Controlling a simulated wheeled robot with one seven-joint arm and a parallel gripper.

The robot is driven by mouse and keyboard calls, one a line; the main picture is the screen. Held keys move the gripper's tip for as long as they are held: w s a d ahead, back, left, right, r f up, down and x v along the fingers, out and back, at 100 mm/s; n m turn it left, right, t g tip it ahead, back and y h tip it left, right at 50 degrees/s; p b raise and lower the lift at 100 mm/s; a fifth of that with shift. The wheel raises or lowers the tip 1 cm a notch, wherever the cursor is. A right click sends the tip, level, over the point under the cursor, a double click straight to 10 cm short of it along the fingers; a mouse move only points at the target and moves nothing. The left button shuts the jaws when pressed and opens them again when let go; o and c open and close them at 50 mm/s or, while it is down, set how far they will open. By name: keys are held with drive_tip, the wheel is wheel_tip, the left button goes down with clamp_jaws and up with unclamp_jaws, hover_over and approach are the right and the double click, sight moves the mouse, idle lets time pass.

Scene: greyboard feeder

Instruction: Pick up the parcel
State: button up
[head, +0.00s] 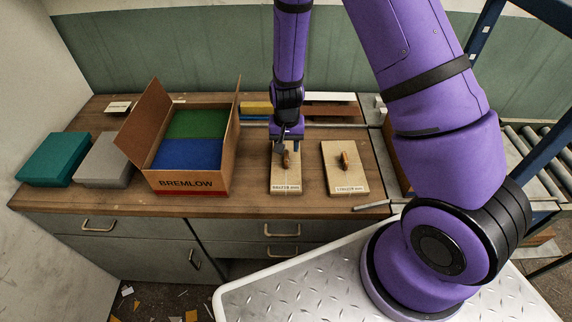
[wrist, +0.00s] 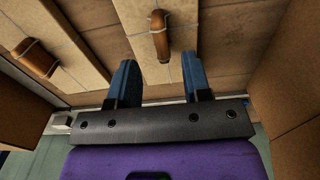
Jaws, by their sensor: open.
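Two flat tan parcels with string and brown wooden handles lie on the wooden bench. The narrow parcel (head: 286,183), labelled 64x219 mm, is below my gripper (head: 284,148). The wider parcel (head: 345,178), labelled 116x219 mm, lies to its right. In the wrist view, the narrow parcel (wrist: 147,49) is ahead of my open gripper (wrist: 158,63), its handle (wrist: 160,36) lying beyond the gap between the blue fingertips. The wider parcel (wrist: 62,75) shows at the left there. Nothing is between the fingers. I cannot tell how high they are above the parcel.
An open BREMLOW carton (head: 188,182) holding green and blue contents stands left of the narrow parcel. A grey box (head: 104,161) and a teal box (head: 54,159) are farther left. A roller conveyor (head: 530,145) is at the right. Bare bench (head: 240,203) shows along the front edge.

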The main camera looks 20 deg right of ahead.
sight(286, 155)
drive_tip(key=shift+a+f, duration=0.1)
drive_tip(key=shift+f, duration=2.6)
drive_tip(key=shift+c, duration=0.3)
clamp_jaws()
